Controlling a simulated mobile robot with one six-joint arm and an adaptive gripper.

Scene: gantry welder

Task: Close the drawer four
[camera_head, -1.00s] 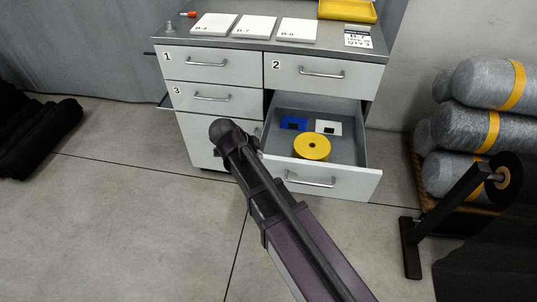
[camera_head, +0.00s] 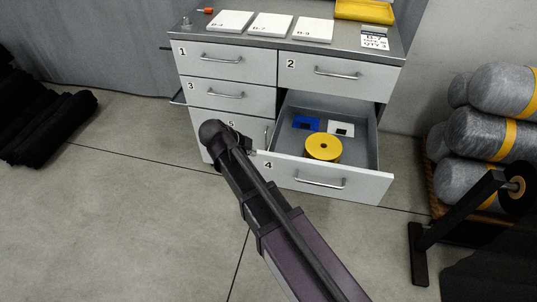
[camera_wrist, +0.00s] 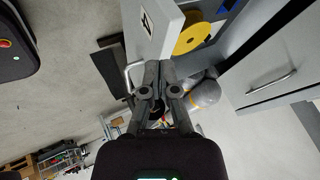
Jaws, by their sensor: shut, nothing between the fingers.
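Drawer four (camera_head: 290,175) is pulled out at the lower right of the grey cabinet, with its number 4 at the left of its front and a bar handle. Inside lie a yellow round spool (camera_head: 323,148), a blue item (camera_head: 306,123) and a white item (camera_head: 341,129). My gripper (camera_head: 252,153) is by the upper left corner of the drawer front; its tips are small in the head view. In the wrist view my gripper (camera_wrist: 160,66) is shut and empty, with its tips near the lower edge of the drawer front (camera_wrist: 160,25). I cannot tell whether they touch it.
Drawers one (camera_head: 220,62), two (camera_head: 335,73) and three (camera_head: 230,95) are closed. White cards (camera_head: 270,25) and a yellow tray (camera_head: 362,10) are on the cabinet top. Grey cylinders (camera_head: 490,135) and a black stand (camera_head: 450,215) are at the right.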

